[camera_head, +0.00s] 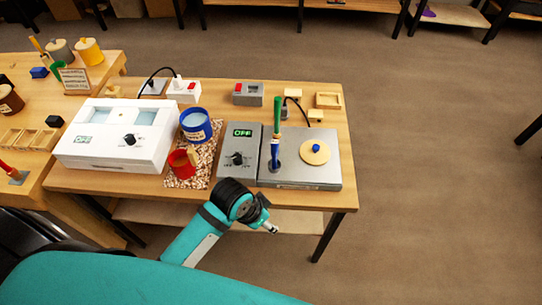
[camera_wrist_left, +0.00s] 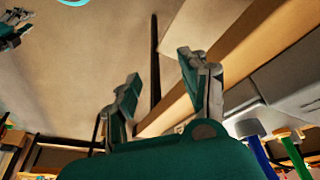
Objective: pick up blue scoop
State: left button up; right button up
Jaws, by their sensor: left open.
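A slim upright tool with a blue lower part (camera_head: 275,154) stands at the left side of the grey hot plate; it looks like the blue scoop, but its shape is too small to be sure. A green handle (camera_head: 277,110) rises just behind it. In the left wrist view a blue handle (camera_wrist_left: 262,158) with a grey end shows at the lower right. My left gripper (camera_head: 268,222) is in front of the bench edge, apart from the tool. Its two fingers are spread and empty in the wrist view (camera_wrist_left: 158,68). A teal and grey part (camera_wrist_left: 12,32) at top left may be my right gripper.
The hot plate (camera_head: 272,180) carries a round wooden lid with a blue knob (camera_head: 316,148). Left of it are a grey control box (camera_head: 238,165), a blue pot (camera_head: 196,126), a red cup (camera_head: 181,164) and a white bath (camera_head: 88,150). The floor at right is clear.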

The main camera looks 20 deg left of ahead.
pick_arm(q)
jog(key=w+d+r+m, duration=0.4)
jog(key=w+r+m, duration=0.1)
jog(key=w+r, duration=0.15)
jog(key=m+g+y+p, duration=0.1)
jog(key=m+g+y, duration=0.2)
jog(key=m, duration=0.5)
send_near(276, 141)
notch_tip(276, 141, down, 10)
jog(key=shift+a+r+p, duration=0.1)
jog(key=shift+p, duration=1.1)
jog(key=shift+f, duration=0.55)
notch_tip(276, 141, down, 4)
jog(key=shift+s+a+r+p, duration=0.15)
jog(key=shift+r+p, duration=0.05)
jog(key=shift+p, duration=0.7)
jog(key=shift+f, duration=0.5)
grip_shut()
pick_arm(e)
jog(key=r, duration=0.3)
jog(key=a+r, duration=0.1)
jog(key=r, duration=0.1)
jog(key=shift+w, duration=0.25)
